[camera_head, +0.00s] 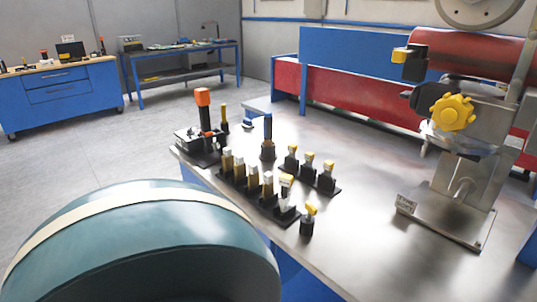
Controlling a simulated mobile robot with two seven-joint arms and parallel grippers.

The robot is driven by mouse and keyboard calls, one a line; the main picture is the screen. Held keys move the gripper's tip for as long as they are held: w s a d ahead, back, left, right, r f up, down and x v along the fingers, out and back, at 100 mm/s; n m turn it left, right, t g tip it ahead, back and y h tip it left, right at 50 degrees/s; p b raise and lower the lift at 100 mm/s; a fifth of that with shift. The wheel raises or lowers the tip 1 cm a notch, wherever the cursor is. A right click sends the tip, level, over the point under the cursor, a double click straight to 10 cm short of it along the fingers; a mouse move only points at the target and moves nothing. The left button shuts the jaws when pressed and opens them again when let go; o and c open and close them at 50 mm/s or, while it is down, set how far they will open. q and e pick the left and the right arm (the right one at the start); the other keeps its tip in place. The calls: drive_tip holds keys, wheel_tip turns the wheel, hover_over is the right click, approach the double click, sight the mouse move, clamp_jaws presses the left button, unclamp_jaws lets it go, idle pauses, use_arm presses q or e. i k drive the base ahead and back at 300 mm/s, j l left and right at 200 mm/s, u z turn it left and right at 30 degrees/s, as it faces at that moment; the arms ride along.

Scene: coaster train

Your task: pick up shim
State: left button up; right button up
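No piece is clearly recognisable as the shim. Small yellow-topped pieces stand upright in black holders on the metal workbench (370,185). One yellow-topped piece (309,213) stands alone near the bench's front edge. Others with yellow tops (308,163) stand in a short row behind it. A row of pale-topped, brass-coloured pieces (253,177) stands in a black rack to the left. Neither of my grippers can be made out in the head view.
A large teal rounded body with a cream stripe (150,245) fills the lower left. A metal fixture with a yellow knob (453,112) stands at the bench's right. An orange-topped tool (203,98) and a blue-topped tool (268,130) stand at the back left. The bench's middle is clear.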

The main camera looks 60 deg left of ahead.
sight(240, 169)
drive_tip(key=k+l+u, duration=0.15)
drive_tip(key=u, duration=1.8)
drive_tip(key=i+j, duration=0.2)
drive_tip(key=j, duration=0.2)
